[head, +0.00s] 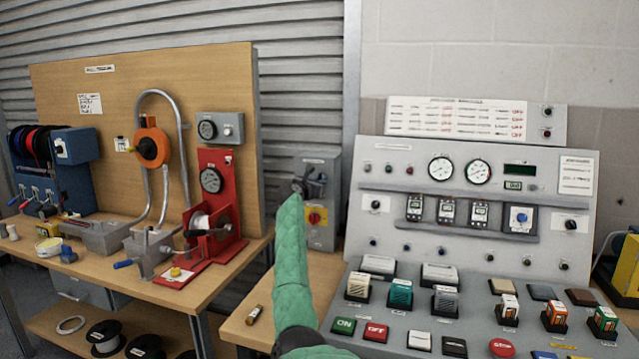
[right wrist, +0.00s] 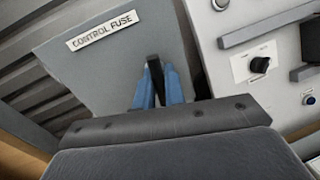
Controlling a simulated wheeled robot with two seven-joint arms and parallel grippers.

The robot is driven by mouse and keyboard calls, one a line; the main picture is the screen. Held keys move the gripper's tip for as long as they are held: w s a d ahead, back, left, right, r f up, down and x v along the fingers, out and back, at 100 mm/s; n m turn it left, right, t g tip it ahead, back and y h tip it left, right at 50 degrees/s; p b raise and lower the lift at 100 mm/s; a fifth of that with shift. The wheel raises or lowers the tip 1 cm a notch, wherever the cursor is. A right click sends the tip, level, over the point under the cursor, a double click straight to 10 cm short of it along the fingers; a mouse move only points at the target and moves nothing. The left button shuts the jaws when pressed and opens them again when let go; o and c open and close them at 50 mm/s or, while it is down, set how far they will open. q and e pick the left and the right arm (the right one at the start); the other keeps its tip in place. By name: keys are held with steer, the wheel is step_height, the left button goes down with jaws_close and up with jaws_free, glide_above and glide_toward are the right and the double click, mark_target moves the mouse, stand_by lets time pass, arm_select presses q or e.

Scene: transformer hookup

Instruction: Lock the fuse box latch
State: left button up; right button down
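The grey fuse box (head: 326,236) stands on the bench between the wooden board and the control console. It has a red and yellow rotary switch on its front. In the right wrist view its grey face (right wrist: 105,70) carries a "CONTROL FUSE" label. My right gripper (head: 309,185) is at the upper front of the box. In the right wrist view, the blue fingertips of my right gripper (right wrist: 158,88) close on either side of a dark upright latch lever (right wrist: 154,68). My left gripper is not in view.
The sloped control console (head: 450,255) with gauges, switches and buttons stands close on the right. A bench on the left holds a red stand (head: 215,185) and a wooden backboard (head: 70,85). A small cylinder (head: 254,314) lies on the bench below the box.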

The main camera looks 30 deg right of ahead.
steer(key=shift+n, duration=0.7)
steer(key=c, duration=1.6)
jaws_free()
steer(key=shift+o, duration=0.2)
